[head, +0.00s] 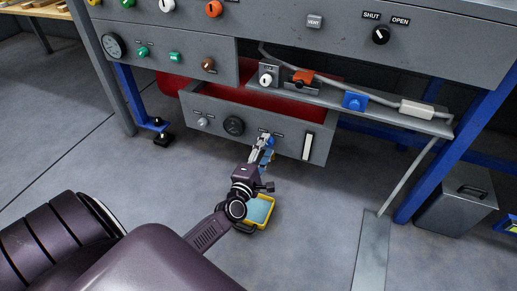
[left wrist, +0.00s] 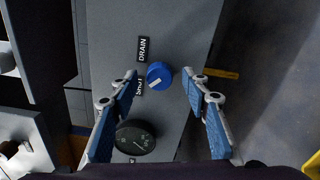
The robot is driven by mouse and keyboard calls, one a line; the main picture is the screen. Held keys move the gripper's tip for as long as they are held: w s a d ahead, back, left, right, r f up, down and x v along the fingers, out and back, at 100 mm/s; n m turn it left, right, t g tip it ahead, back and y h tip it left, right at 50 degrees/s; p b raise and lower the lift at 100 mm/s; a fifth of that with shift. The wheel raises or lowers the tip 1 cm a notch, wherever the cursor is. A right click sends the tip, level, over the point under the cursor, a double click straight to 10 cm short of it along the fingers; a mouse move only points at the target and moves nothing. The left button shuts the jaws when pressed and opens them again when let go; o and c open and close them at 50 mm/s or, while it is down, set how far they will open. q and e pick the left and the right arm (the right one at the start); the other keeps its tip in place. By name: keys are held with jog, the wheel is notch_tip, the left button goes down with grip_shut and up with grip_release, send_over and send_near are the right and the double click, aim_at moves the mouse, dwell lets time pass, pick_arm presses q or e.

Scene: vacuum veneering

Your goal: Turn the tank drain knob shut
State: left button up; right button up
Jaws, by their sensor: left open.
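The blue drain knob (left wrist: 159,72) sits on the grey tank front (left wrist: 180,40), with a DRAIN label (left wrist: 144,49) above it and a SHUT label (left wrist: 139,88) at its lower left in the left wrist view. A short white mark shows on the knob's lower left part. My left gripper (left wrist: 160,80) is open, with one blue-padded finger on each side of the knob and gaps visible between pads and knob. In the head view my left gripper (head: 263,150) reaches the tank front and partly hides the knob. My right gripper is not in view.
A yellow tray with blue inside (head: 259,211) stands on the floor below. A shelf with a blue valve (head: 355,101) and pipe runs above right. Open floor lies in front.

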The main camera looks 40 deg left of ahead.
pick_arm(q)
jog(key=v, duration=1.1)
jog(key=shift+w, duration=0.1)
